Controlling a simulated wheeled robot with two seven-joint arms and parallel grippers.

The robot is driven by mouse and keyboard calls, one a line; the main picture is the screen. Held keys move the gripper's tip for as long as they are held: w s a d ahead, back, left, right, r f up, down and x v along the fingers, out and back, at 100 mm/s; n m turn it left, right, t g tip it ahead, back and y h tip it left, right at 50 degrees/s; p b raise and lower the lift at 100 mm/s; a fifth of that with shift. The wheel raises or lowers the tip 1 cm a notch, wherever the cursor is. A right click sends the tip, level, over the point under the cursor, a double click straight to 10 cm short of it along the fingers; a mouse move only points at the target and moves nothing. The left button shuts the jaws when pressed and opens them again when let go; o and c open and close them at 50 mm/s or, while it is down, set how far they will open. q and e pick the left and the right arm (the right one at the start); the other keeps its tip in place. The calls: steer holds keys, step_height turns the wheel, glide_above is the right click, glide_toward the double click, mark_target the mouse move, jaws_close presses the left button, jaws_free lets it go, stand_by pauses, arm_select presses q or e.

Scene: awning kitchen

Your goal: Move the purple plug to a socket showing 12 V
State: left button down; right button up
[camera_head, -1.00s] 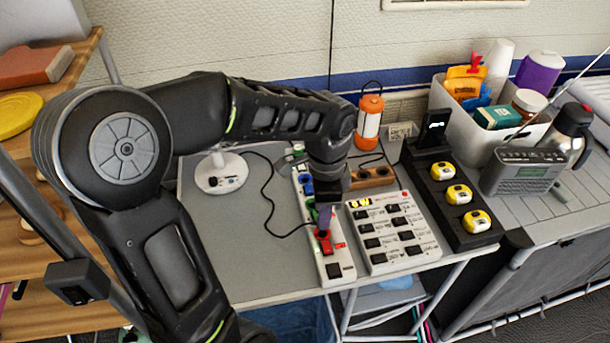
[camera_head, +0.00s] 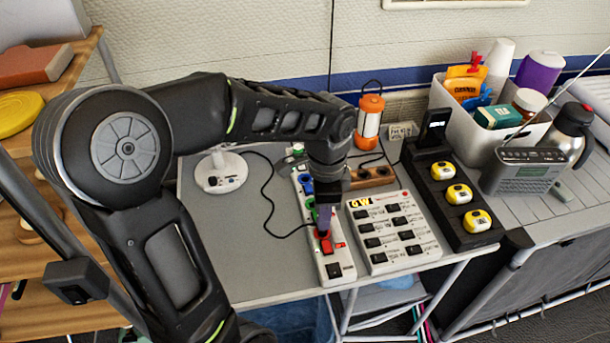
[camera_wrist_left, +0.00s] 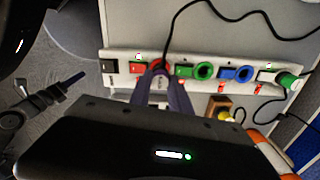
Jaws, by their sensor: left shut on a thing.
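A white power strip (camera_head: 336,256) lies on the grey table with red, green and blue round parts along it. It also shows in the wrist view (camera_wrist_left: 122,62). My left gripper (camera_head: 323,229) points down at its near half. I cannot pick out a purple plug. The small displays on the strip are too small to read, so I cannot tell which socket shows 12 V. My right gripper is out of view.
A black cable (camera_head: 268,205) runs to the strip. An orange lantern (camera_head: 370,122), a black rack with yellow items (camera_head: 464,231) and a radio (camera_head: 525,172) stand beyond.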

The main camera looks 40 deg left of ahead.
arm_select(q)
steer(key=shift+f+b, duration=0.85)
steer(key=shift+f, duration=0.55)
stand_by(0.9)
steer(key=c, duration=1.1)
jaws_free()
steer(key=shift+o, duration=0.4)
steer(key=shift+o, duration=0.7)
steer(key=shift+r, duration=0.1)
steer(key=shift+r+p, duration=3)
steer(key=shift+r, duration=0.45)
